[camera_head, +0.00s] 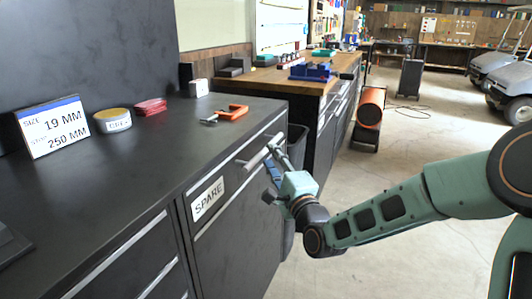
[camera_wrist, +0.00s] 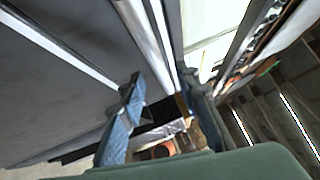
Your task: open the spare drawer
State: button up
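The spare drawer (camera_head: 228,190) is a dark front with a white SPARE label (camera_head: 207,198) in the cabinet under the black worktop. It looks shut. Its silver bar handle (camera_head: 257,157) runs along the upper front. My gripper (camera_head: 271,172) is at the right part of this handle, coming from the right. In the wrist view, the two fingers of my gripper (camera_wrist: 162,92) stand apart, with a silver bar (camera_wrist: 145,32) running between them. I cannot tell whether either finger touches the bar.
On the black worktop (camera_head: 170,160) are a size sign (camera_head: 52,127), a yellow-topped tin (camera_head: 113,121), red pads (camera_head: 150,107) and an orange clamp (camera_head: 231,113). A dark bin (camera_head: 294,150) stands just behind my gripper.

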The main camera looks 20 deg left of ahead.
aim_at(266, 149)
jog(key=shift+b+x, duration=0.35)
jog(key=shift+x, duration=2.15)
grip_shut()
